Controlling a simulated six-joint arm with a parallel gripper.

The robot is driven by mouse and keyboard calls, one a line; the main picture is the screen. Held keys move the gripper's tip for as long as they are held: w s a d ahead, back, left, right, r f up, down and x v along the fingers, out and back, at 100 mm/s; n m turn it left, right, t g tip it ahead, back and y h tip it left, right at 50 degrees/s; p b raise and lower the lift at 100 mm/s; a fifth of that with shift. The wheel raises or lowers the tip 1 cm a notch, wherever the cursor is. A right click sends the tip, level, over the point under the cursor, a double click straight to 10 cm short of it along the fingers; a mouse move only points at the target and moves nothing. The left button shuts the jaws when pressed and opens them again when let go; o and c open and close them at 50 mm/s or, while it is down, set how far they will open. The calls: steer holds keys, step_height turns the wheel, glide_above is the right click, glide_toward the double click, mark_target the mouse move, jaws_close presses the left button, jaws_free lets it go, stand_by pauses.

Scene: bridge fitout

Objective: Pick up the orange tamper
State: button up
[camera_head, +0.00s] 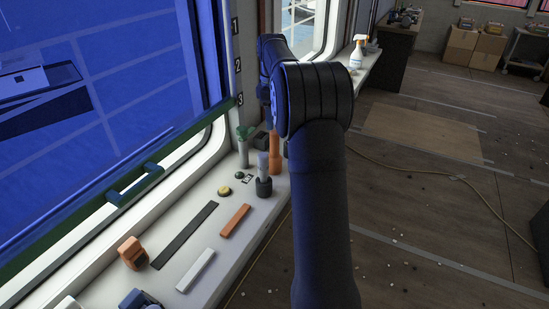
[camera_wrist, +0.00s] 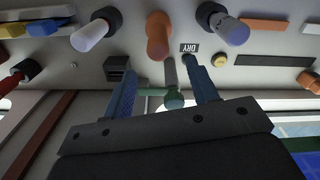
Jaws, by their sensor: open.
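The orange tamper (camera_head: 275,153) stands upright on the white window sill in the head view, partly hidden by my arm. In the wrist view the tamper (camera_wrist: 159,36) is near the top centre, beyond my fingertips and apart from them. My gripper (camera_wrist: 159,66) is open, its two blue fingers spread with nothing held. A green-topped grey tool (camera_wrist: 173,98) shows in the gap between the fingers; whether they touch it I cannot tell. In the head view this tool (camera_head: 243,147) stands left of the tamper. My gripper is mostly hidden there behind my arm.
A dark holder with a pale purple-topped cylinder (camera_head: 263,177) stands close in front of the tamper. A brass puck (camera_head: 224,191), black strip (camera_head: 185,235), orange bar (camera_head: 235,221) and white bar (camera_head: 195,270) lie nearer. The window frame bounds the sill's left. A spray bottle (camera_head: 358,53) stands farther back.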

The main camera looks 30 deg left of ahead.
mark_target(274, 141)
steer(key=f, duration=0.9)
steer(key=shift+w+d+f, duration=0.15)
steer(key=shift+d+f, duration=0.05)
steer(key=shift+f, duration=0.1)
jaws_close()
